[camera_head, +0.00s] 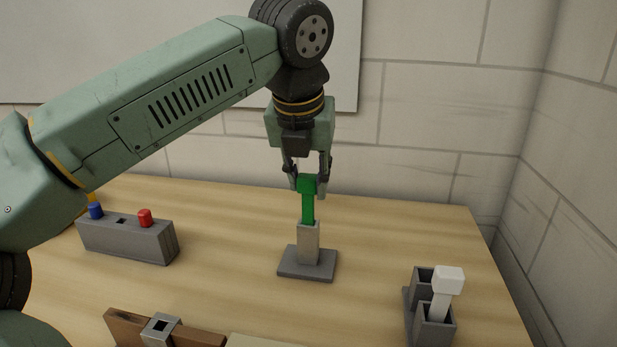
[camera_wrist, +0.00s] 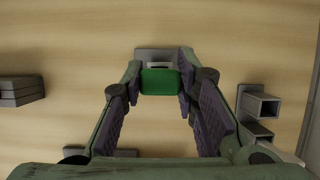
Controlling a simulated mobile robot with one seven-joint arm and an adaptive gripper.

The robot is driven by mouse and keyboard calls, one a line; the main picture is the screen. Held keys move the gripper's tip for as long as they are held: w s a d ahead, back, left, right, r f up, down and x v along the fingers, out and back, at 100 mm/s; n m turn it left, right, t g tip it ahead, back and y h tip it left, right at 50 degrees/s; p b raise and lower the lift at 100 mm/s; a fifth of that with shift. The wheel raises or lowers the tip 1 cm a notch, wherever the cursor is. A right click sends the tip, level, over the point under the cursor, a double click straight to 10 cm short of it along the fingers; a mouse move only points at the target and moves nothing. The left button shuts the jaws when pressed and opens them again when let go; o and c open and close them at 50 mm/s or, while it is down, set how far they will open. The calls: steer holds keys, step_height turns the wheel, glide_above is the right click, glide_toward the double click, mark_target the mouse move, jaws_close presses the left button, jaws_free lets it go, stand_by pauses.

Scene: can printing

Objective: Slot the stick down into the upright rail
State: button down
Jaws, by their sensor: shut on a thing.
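A green stick (camera_head: 308,207) with a wider top stands upright in line with the grey upright rail (camera_head: 308,245). Its lower end meets or enters the top of the rail; how deep it sits inside is hidden. The rail rises from a flat grey base (camera_head: 307,270) on the table. My gripper (camera_head: 308,188) points down, shut on the stick's wide top. In the wrist view the green top (camera_wrist: 160,82) lies between my fingertips, with part of the rail's base (camera_wrist: 143,54) behind it.
A grey block (camera_head: 125,241) with blue and red pegs stands at left. A grey two-slot holder (camera_head: 420,331) with a white-topped stick (camera_head: 447,282) stands at front right. A brown board with a metal square (camera_head: 160,331) lies at front. The wooden table (camera_head: 380,235) is clear around the rail.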

steer(key=shift+w+r+p, duration=0.1)
steer(key=shift+r+p, duration=0.55)
steer(key=shift+r, duration=0.3)
